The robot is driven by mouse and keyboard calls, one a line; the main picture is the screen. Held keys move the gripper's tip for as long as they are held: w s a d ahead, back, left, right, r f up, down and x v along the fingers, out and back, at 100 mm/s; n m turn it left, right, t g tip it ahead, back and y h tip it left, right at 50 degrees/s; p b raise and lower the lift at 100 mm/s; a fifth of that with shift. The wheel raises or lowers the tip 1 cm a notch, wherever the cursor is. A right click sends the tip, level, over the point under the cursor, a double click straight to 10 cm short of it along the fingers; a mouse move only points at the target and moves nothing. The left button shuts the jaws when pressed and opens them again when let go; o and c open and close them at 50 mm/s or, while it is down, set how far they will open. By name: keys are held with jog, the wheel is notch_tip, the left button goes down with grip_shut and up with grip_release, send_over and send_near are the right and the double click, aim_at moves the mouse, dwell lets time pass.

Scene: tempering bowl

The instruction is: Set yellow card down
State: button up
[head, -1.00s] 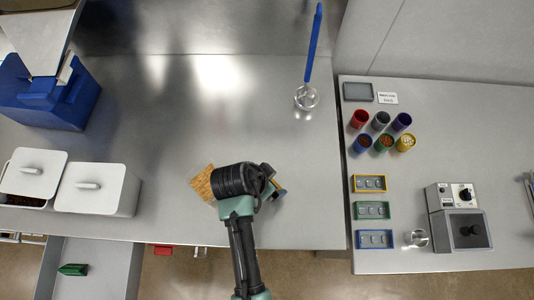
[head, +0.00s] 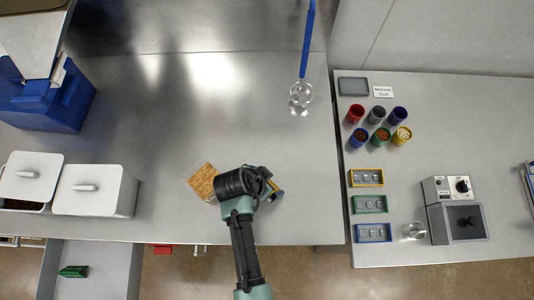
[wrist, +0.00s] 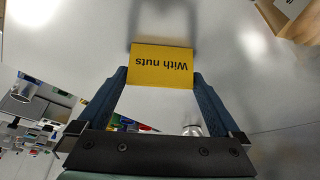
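The yellow card (wrist: 160,66), printed "With nuts" and upside down in the wrist view, sits between the tips of my gripper (wrist: 160,82). The two blue-grey fingers meet its side edges, and it appears to be held. In the head view my gripper (head: 272,189) is over the front part of the steel bench (head: 150,120). There only a small yellow edge of the card (head: 278,193) shows beside it; my wrist hides the rest. The card's height above the bench is hard to tell.
A clear tray of brown pieces (head: 203,181) lies just left of my wrist. A glass bowl (head: 300,93) with a blue-handled tool stands at the back right. Two white lidded tubs (head: 95,190) and a blue box (head: 45,100) stand left. The bench middle is clear.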

jog(key=shift+r, duration=0.25)
jog(key=v, duration=1.2)
jog(key=w+r+n+t+y, duration=0.1)
jog(key=w+r+t, duration=0.4)
jog(key=r, duration=0.5)
jog(key=w+r+n+t+y, duration=0.1)
jog(key=w+r+n+t, duration=0.1)
jog(key=w+r, duration=0.7)
jog(key=w+r+n+t+y, duration=0.1)
jog(key=w+r+t, duration=0.35)
jog(key=r, duration=0.65)
notch_tip(320, 180, up, 17)
jog(key=n+t, duration=0.2)
jog(key=t, duration=0.3)
jog(key=s+d+r+n+t, duration=0.1)
jog(key=s+r+t, duration=0.3)
jog(key=r, duration=0.5)
jog(key=s+d+r+n+t, duration=0.2)
jog(key=s+r+t, duration=0.1)
jog(key=s+r, duration=0.4)
notch_tip(320, 180, up, 3)
jog(key=shift+s+d+f+t, duration=0.15)
jog(key=shift+d+t, duration=0.1)
jog(key=shift+t, duration=0.1)
